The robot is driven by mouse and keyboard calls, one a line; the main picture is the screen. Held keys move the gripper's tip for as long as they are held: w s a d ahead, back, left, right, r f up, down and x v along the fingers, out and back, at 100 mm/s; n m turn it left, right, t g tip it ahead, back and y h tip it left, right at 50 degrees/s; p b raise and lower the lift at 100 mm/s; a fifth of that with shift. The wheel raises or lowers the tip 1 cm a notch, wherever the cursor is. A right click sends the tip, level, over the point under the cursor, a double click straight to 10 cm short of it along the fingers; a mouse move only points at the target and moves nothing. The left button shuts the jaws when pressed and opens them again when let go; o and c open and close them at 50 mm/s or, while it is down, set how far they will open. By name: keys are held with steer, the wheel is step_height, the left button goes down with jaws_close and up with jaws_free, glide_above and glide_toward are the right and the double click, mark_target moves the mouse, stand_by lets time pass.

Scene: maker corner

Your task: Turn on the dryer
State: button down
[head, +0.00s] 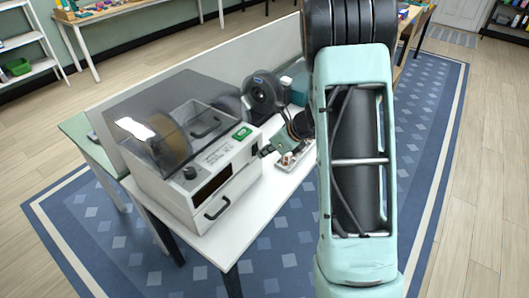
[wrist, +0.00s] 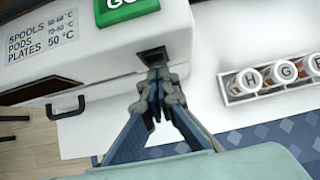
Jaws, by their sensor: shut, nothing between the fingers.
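The dryer (head: 190,205) is a white box on the table, with a smoky clear cover (head: 140,125) at the top. Its front has a dark knob (head: 189,173), a dark display and a green label; the label (wrist: 125,8) also shows in the wrist view, cut off at the top edge. A printed temperature list (wrist: 42,37) is beside it. A small black switch-like part (wrist: 152,55) is on the dryer's side face. My gripper (wrist: 157,72) is shut and empty, its fingertips at this part and hiding some of it. I cannot tell whether they touch it.
A rack of lettered round caps (wrist: 275,80) stands on the white table right of my gripper. A black spool (head: 264,90) stands behind the dryer. A black drawer handle (wrist: 67,108) juts from the dryer's front. A low grey partition (head: 200,65) runs behind.

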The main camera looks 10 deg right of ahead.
steer(key=shift+f+b, duration=0.25)
steer(key=shift+b, duration=0.35)
steer(key=shift+w+f+b, duration=0.1)
steer(key=shift+f+b, duration=0.05)
steer(key=shift+b, duration=0.35)
steer(key=shift+a+r, duration=0.1)
steer(key=shift+r, duration=0.2)
steer(key=shift+r+p, duration=0.1)
steer(key=shift+p, duration=0.2)
steer(key=shift+r+p, duration=0.55)
steer(key=shift+r, duration=0.2)
